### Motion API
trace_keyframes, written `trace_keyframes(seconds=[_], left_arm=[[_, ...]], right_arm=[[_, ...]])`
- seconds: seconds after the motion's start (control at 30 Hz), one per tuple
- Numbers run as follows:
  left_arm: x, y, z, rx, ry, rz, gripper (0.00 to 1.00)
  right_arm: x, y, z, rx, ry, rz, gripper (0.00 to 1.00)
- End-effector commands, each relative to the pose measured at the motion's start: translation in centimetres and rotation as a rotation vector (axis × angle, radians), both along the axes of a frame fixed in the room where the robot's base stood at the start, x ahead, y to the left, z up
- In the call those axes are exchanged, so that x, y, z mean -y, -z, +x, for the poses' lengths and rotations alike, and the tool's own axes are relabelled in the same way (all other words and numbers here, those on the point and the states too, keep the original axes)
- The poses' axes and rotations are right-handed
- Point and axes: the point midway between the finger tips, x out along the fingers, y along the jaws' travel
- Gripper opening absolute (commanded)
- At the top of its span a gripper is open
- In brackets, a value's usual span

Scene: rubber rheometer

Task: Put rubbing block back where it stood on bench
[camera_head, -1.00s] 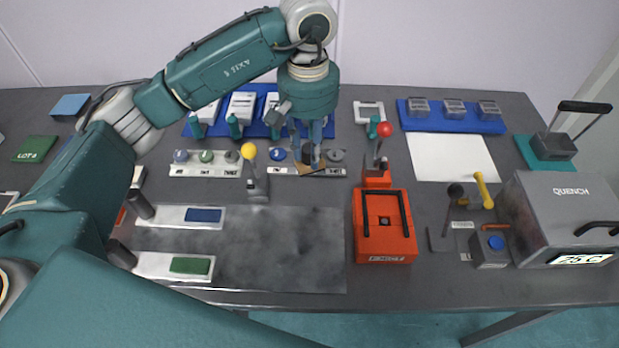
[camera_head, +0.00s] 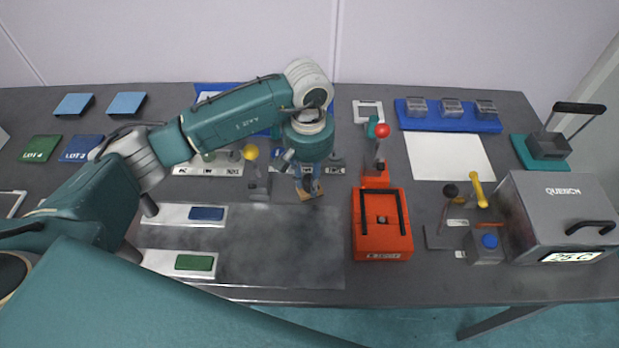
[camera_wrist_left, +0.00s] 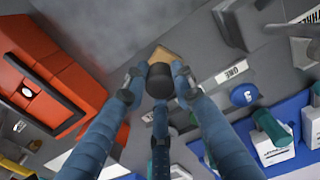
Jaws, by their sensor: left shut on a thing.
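The rubbing block has a tan base (camera_head: 311,194) and a black round knob (camera_wrist_left: 160,80). My left gripper (camera_head: 307,181) is shut on the knob, with its fingers around it in the left wrist view. The tan base (camera_wrist_left: 163,56) shows beyond the knob there. In the head view the block is over the back right part of the dark grey mat (camera_head: 280,250), just in front of the labelled strip (camera_head: 337,171). I cannot tell whether it touches the surface. The gripper and wrist partly hide the block and strip. My right gripper is not in view.
An orange-red box (camera_head: 382,240) stands to the right of the mat, with a red-knobbed lever (camera_head: 382,131) behind it. A yellow-knobbed lever (camera_head: 250,152) stands left of the gripper. The grey quench box (camera_head: 560,215) is at the far right. Most of the mat is clear.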

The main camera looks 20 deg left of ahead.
Motion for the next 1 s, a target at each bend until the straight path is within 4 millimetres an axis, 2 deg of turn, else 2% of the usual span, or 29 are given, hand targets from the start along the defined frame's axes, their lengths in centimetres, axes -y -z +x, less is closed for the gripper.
trace_keyframes(seconds=[0.1, 0.13, 0.2, 0.6, 0.63, 0.77, 1.0], left_arm=[[0.0, 0.4, 0.0, 0.001, 0.0, 0.0, 0.0], [0.0, 0.3, 0.0, 0.0, 0.0, 0.0, 0.29], [0.0, 0.2, 0.0, 0.0, 0.0, 0.0, 0.43], [0.0, -0.4, 0.0, 0.0, 0.0, 0.0, 0.44], [0.0, -0.5, 0.1, 0.003, 0.0, -0.001, 0.44], [-0.1, -2.7, 0.2, 0.007, 0.001, -0.001, 0.44], [-0.1, -8.0, 0.1, 0.007, 0.0, 0.0, 0.44]], right_arm=[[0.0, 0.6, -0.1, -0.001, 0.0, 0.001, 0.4], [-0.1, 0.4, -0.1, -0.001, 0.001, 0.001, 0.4], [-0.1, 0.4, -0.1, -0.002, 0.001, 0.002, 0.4], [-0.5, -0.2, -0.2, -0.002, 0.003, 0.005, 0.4], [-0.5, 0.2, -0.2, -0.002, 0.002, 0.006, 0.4], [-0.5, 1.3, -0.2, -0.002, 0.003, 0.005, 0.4], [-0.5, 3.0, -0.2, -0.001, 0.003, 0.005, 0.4]])
